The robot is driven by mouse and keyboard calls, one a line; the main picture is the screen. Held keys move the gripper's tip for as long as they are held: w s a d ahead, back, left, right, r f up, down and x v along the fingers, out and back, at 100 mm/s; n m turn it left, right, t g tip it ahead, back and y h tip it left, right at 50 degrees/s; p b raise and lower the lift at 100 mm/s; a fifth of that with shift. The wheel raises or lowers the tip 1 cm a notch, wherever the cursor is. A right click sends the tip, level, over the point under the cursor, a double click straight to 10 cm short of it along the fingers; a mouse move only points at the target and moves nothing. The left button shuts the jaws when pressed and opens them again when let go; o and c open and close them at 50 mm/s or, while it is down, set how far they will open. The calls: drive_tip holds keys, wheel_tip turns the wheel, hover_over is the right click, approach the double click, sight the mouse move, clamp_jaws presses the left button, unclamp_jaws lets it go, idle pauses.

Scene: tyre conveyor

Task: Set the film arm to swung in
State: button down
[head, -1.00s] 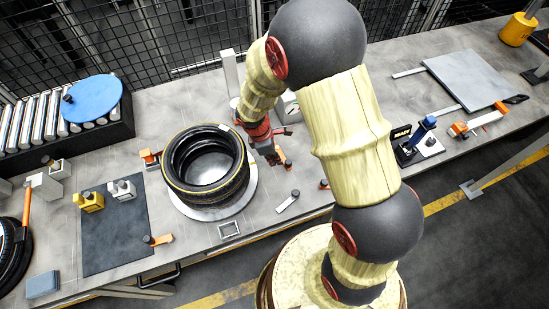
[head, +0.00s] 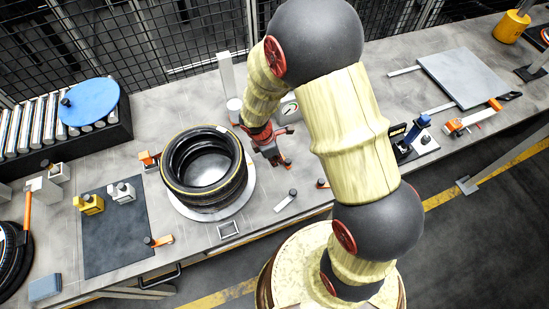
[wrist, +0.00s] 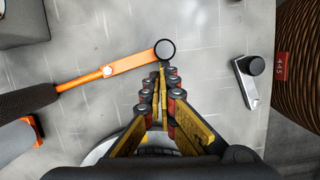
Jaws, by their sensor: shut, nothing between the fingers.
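An orange arm, which I take to be the film arm (wrist: 100,74), runs in the wrist view from a dark sleeve at the left to a black knob (wrist: 165,48). Only its small orange end (head: 288,163) shows in the head view, right of the tyre. My gripper (wrist: 163,72) is shut and empty, its fingertips just beside the knob; I cannot tell if they touch. In the head view my gripper (head: 276,159) is low over the bench, right of the tyre, and my arm hides much around it.
The tyre (head: 204,168) lies on a round metal plate (head: 245,195). A silver lever with a black knob (head: 286,200) is in front of my gripper and also shows in the wrist view (wrist: 249,82). A gauge (head: 289,108) and a light post (head: 227,72) stand behind.

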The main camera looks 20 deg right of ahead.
sight(286, 159)
drive_tip(key=shift+s+d+r+n+t+p, duration=0.1)
drive_tip(key=shift+d+n+t+p, duration=0.05)
drive_tip(key=shift+d+n+p, duration=0.35)
drive_tip(key=shift+s+d+r+n+t+p, duration=0.15)
drive_tip(key=shift+d+n+p, duration=0.2)
drive_tip(key=shift+n, duration=0.25)
drive_tip(key=d+n, duration=0.1)
drive_tip(key=d+n+p, duration=0.1)
drive_tip(key=shift+w+f+n+t, duration=0.1)
drive_tip(key=shift+n+t, duration=0.2)
drive_tip(key=shift+n, duration=0.1)
drive_tip(key=d+n, duration=0.1)
drive_tip(key=w+d+n+p, duration=0.1)
drive_tip(key=n, duration=0.1)
drive_tip(key=shift+d+n+t+y+p, duration=0.15)
drive_tip(key=shift+n+t+y+p, duration=0.15)
drive_tip(key=shift+t, duration=0.1)
drive_tip(key=shift+w+d+f, duration=0.15)
drive_tip(key=shift+w+d, duration=0.05)
drive_tip(key=shift+d, duration=0.3)
drive_tip(key=shift+p, duration=0.3)
